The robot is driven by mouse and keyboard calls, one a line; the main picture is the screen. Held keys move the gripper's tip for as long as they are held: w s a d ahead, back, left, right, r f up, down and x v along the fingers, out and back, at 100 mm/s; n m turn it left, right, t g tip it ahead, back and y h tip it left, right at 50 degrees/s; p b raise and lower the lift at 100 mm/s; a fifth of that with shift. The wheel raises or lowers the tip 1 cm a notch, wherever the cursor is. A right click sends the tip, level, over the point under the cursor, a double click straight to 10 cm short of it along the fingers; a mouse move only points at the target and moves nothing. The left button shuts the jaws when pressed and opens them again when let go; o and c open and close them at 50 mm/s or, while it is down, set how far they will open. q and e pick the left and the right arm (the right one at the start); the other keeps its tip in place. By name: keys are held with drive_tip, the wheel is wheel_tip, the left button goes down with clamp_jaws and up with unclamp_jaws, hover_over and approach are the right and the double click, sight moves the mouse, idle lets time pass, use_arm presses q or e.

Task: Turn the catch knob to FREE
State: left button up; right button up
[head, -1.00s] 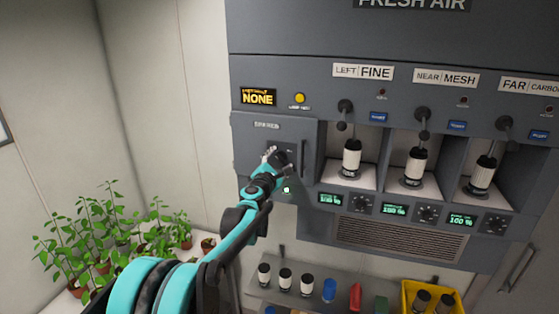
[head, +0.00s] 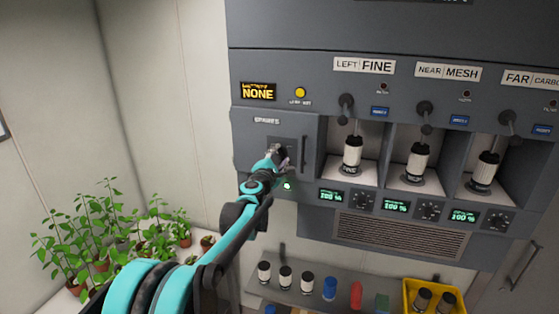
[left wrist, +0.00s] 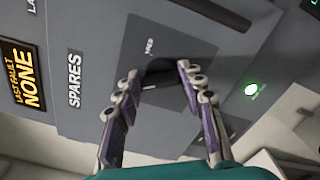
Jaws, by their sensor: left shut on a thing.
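The catch knob (left wrist: 157,76) is a small dark knob on a darker square plate in the SPARES door, seen in the left wrist view. Its marking is too small and turned to read for certain. My left gripper (head: 277,152) is at this plate in the head view, and hides the knob there. In the left wrist view my left gripper (left wrist: 158,82) has its two purple-grey fingers on either side of the knob, shut on it. My right gripper is not in view.
A dark upright handle (head: 303,153) is just right of my gripper. A green lamp (head: 287,186) glows below. Filter bays with white cartridges (head: 352,155) are to the right. A shelf (head: 310,297) with bottles and a yellow bin (head: 408,303) is below; potted plants (head: 110,230) stand at left.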

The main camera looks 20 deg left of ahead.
use_arm(q)
drive_tip(key=m+b, duration=0.1)
drive_tip(key=m, duration=0.1)
drive_tip(key=m+b, duration=0.1)
drive_tip(key=shift+f+m, duration=0.2)
drive_tip(key=shift+m, duration=0.2)
drive_tip(key=m+b, duration=0.1)
drive_tip(key=m, duration=0.2)
drive_tip(key=shift+m, duration=0.3)
drive_tip(key=m+b, duration=0.2)
drive_tip(key=m, duration=0.2)
drive_tip(key=shift+f, duration=0.1)
drive_tip(key=shift+s+m+b, duration=0.1)
drive_tip(key=shift+m+b, duration=0.3)
drive_tip(key=shift+m, duration=1.6)
drive_tip(key=o, duration=0.9)
drive_tip(key=shift+o, duration=1.3)
drive_tip(key=s, duration=1.1)
drive_tip(key=shift+s+a, duration=0.15)
drive_tip(key=shift+s, duration=0.25)
